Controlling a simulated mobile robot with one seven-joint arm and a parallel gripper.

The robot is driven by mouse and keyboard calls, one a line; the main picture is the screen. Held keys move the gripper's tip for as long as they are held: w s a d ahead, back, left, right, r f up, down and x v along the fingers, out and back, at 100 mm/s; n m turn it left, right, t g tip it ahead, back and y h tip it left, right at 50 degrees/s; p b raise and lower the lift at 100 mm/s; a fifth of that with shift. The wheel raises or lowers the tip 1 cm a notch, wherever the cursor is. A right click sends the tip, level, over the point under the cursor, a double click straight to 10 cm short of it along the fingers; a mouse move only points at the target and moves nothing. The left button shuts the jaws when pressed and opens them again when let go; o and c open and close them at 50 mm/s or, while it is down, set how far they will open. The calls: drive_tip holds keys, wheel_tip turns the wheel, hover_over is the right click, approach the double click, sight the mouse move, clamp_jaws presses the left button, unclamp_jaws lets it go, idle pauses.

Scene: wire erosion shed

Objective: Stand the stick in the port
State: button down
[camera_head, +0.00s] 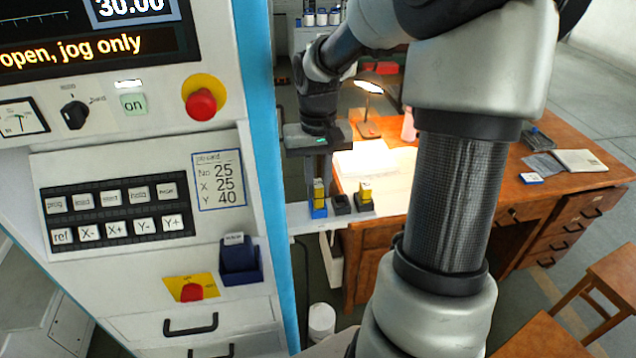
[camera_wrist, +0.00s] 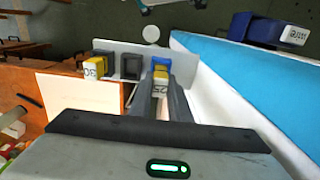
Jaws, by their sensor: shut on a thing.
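A yellow stick (camera_head: 318,190) stands upright at the left of a small grey shelf, with a blue part at its foot.
A second yellow stick (camera_head: 365,191), labelled 30 in the wrist view, stands in a dark socket. An empty dark socket (camera_head: 341,204) lies between the sticks. The machine's blue side edge (camera_head: 266,190) stands between shelf and holder. A wooden desk (camera_head: 390,232) is behind.

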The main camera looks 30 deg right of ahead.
sight(318, 183)
drive_tip(key=shift+f, duration=0.3)
drive_tip(key=c, duration=1.7)
unclamp_jaws()
drive_tip(key=shift+o, duration=0.2)
drive_tip(key=shift+r, duration=0.1)
wheel_tip(318, 183, up, 13)
drive_tip(key=p, duration=0.1)
